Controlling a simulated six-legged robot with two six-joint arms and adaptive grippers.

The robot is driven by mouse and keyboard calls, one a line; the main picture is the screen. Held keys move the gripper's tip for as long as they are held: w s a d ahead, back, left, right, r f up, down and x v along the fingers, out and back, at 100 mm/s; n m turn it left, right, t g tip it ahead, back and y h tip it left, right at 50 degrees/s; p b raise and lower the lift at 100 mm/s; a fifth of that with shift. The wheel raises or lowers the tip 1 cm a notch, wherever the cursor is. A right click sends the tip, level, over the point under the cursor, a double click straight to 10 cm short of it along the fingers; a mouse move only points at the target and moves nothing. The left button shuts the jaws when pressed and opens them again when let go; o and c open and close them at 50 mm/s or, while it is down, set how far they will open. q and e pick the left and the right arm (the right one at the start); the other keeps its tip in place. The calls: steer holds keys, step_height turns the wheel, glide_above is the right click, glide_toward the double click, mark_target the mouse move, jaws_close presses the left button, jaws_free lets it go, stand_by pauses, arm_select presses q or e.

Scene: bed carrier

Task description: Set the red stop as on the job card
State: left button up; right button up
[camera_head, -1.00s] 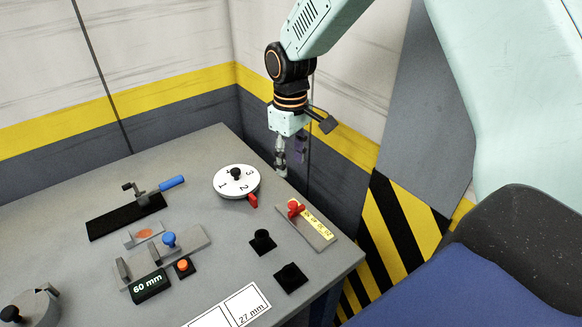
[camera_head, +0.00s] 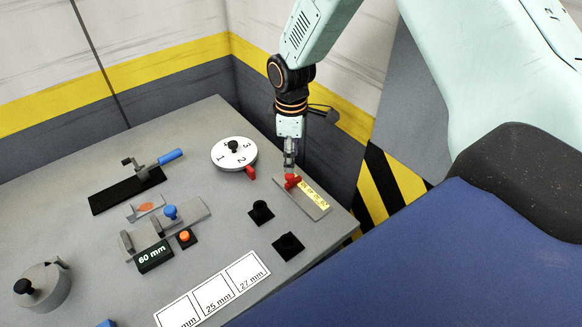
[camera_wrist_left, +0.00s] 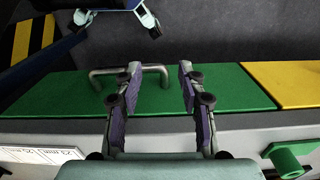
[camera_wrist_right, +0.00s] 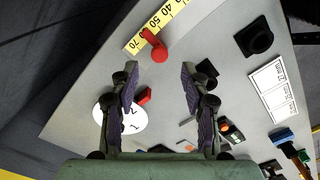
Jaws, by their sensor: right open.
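The red stop (camera_head: 292,181) sits on a grey plate at the table's far right corner, beside a yellow scale strip (camera_head: 313,194). In the right wrist view the red stop (camera_wrist_right: 159,54) shows a round knob and an arm reaching to the scale (camera_wrist_right: 166,14), near the 60 and 70 marks; the exact reading is unclear. My right gripper (camera_head: 290,163) is open and empty, pointing down just behind and above the stop. Its fingers also frame the right wrist view (camera_wrist_right: 160,78). My left gripper (camera_wrist_left: 155,72) is open and empty over a green panel with a metal handle.
A white numbered dial (camera_head: 233,153) with a red pointer stands left of the stop. Black sockets (camera_head: 289,246) lie in front. A black block reads 60 mm (camera_head: 155,257). A white strip (camera_head: 213,294) shows 25 mm and 27 mm.

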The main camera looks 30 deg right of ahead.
mark_target(291, 175)
step_height(291, 175, down, 6)
steer(key=shift+w+r, duration=0.15)
steer(key=shift+r, duration=0.05)
steer(key=shift+s+r, duration=0.15)
steer(key=shift+s, duration=0.05)
steer(key=shift+c, duration=0.3)
steer(key=shift+w, duration=0.2)
steer(key=c, duration=0.6)
jaws_close()
